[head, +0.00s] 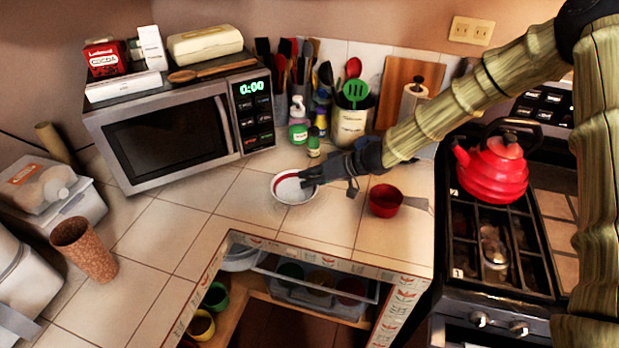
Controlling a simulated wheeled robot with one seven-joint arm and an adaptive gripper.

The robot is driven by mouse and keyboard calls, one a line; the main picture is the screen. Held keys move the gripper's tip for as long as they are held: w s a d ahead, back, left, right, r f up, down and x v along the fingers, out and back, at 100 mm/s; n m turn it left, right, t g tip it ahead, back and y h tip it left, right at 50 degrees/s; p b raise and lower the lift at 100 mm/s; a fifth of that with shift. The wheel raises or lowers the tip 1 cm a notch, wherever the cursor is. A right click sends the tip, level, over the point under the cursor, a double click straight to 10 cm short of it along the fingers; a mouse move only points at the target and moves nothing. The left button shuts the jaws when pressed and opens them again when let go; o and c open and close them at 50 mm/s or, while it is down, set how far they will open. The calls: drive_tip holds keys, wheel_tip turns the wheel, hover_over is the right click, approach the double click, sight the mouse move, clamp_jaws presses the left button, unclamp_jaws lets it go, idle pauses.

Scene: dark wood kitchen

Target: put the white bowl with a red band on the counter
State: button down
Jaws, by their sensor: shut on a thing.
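The white bowl with a red band (290,192) is at the middle of the tiled counter (222,225), in front of the microwave. My gripper (305,180) reaches in from the right and is shut on the bowl's right rim. The bowl looks roughly level, with its inside showing. It is on the counter or just above it; I cannot tell which. The fingertips are small and dark, and they hide part of the rim.
A red pan (385,200) stands close to the right of my gripper. Behind are a microwave (175,130), a green bottle (313,142) and a utensil crock (350,122). A red kettle (492,168) sits on the stove. A brown cup (85,250) stands left. Tiles left of the bowl are clear.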

drive_tip(key=c, duration=1.5)
unclamp_jaws()
drive_tip(key=shift+b+v, duration=1.2)
drive_tip(key=shift+v, duration=2.6)
